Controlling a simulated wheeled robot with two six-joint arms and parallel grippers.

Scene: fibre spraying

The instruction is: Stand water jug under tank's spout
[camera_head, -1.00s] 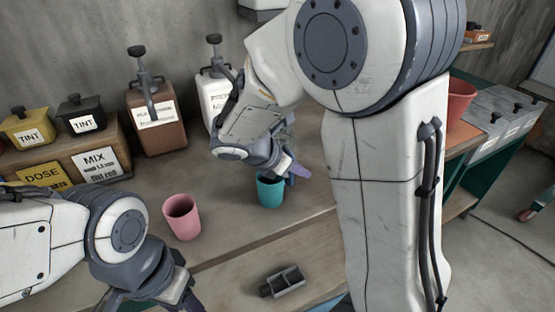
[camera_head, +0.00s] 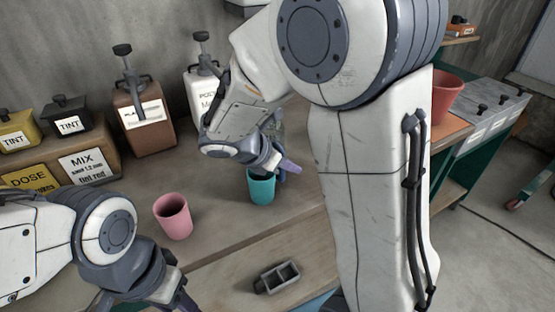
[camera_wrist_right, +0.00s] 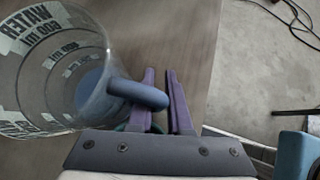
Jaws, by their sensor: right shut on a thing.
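The water jug (camera_wrist_right: 65,65) is clear, with a WATER label and a blue handle (camera_wrist_right: 140,95), and fills the left of the right wrist view. My right gripper (camera_wrist_right: 165,90) has its purple fingers shut on the handle. In the head view my right gripper (camera_head: 283,164) is just above and behind a teal cup (camera_head: 261,190); my arm hides most of the jug. A brown tank (camera_head: 150,142) and a white tank (camera_head: 200,90) with pump tops stand at the back. I cannot make out a spout. My left gripper (camera_head: 180,300) is cut off by the bottom edge.
A pink cup (camera_head: 173,217) stands on the bench left of the teal cup. A small grey divided holder (camera_head: 276,277) lies near the front. TINT boxes and a labelled wooden box (camera_head: 92,165) are at the left. A red pot (camera_head: 446,95) stands at the right.

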